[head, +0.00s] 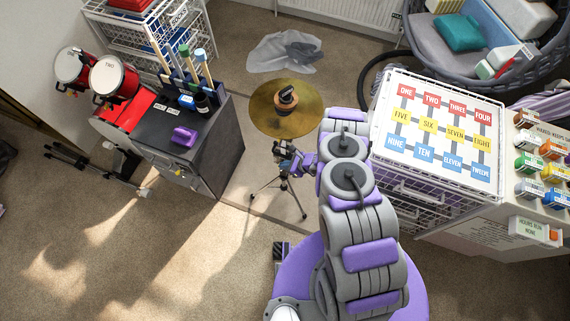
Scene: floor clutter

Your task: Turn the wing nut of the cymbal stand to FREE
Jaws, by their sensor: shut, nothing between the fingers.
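The cymbal stand stands on the floor in the middle of the head view, with a round brass cymbal (268,121) on top and dark tripod legs (292,197) below. A dark fitting (286,97) sits at the cymbal's centre. The wing nut is too small to make out for certain, and no FREE mark can be read. My gripper (279,153) is shut and empty, just below the cymbal's front edge in the picture, close to the stand. I cannot tell whether it touches the stand. My arm comes up from the lower right.
A dark cabinet (213,150) stands left of the stand, with red drums (107,77) beyond it. A wire-framed unit with a numbered board (436,132) stands close on the right. The carpet at the lower left is largely clear.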

